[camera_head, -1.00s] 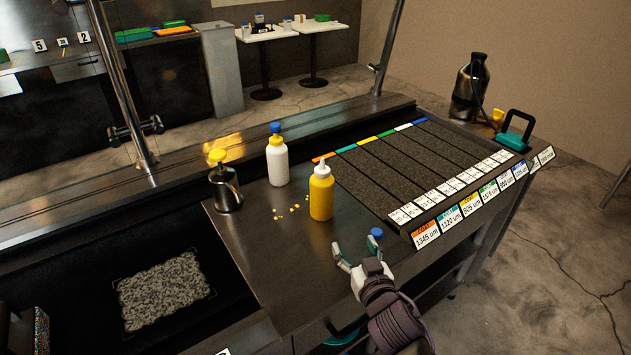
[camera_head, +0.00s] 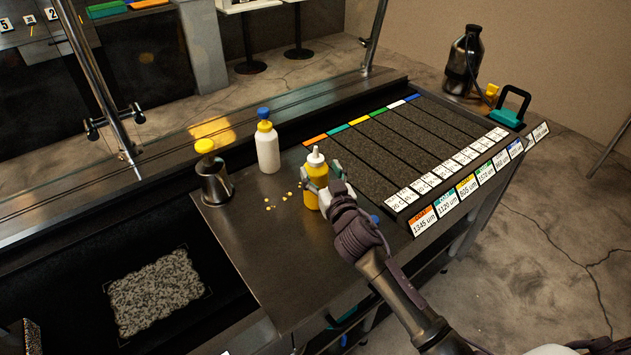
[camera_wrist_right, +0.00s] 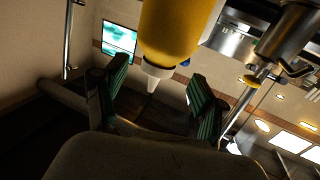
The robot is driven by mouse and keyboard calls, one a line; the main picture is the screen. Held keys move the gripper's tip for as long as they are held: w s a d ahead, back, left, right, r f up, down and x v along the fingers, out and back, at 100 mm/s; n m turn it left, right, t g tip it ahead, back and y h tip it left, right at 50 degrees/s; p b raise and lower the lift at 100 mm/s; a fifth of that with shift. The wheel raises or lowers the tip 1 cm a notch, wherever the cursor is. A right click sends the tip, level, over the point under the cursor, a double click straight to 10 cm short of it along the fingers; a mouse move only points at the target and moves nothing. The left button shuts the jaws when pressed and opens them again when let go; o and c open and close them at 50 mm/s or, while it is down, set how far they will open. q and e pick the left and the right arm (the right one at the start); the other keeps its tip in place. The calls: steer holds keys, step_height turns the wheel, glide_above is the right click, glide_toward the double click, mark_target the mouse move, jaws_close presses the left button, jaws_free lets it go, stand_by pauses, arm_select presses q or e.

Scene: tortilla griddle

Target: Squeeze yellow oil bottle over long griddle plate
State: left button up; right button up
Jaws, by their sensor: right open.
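The yellow oil bottle (camera_head: 316,188) stands upright on the steel counter, with a white collar and nozzle. My right gripper (camera_head: 320,172) is open at the bottle, with its fingers on either side of the upper body. In the right wrist view the bottle (camera_wrist_right: 176,28) shows between the two green-padded fingers (camera_wrist_right: 158,88), with visible space beside it. A dark griddle surface (camera_head: 70,285) with a grey speckled patch (camera_head: 156,292) lies at the lower left. I cannot tell whether this is the long griddle plate. My left gripper is not in view.
A white bottle with a blue cap (camera_head: 268,152) and a metal container with a yellow lid (camera_head: 214,183) stand left of the yellow bottle. Small yellow bits (camera_head: 287,196) lie between. Dark strips (camera_head: 400,160) with labels fill the right. The lower counter (camera_head: 270,260) is clear.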

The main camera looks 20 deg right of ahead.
mark_target(319, 164)
steer(key=w, duration=0.4)
steer(key=shift+r+p, duration=0.25)
steer(key=shift+p, duration=0.15)
steer(key=shift+w+f, duration=0.1)
steer(key=shift+w, duration=0.15)
steer(key=shift+s, duration=0.1)
steer(key=shift+c, duration=0.3)
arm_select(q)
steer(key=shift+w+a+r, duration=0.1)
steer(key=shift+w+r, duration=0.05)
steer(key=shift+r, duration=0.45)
arm_select(e)
jaws_close()
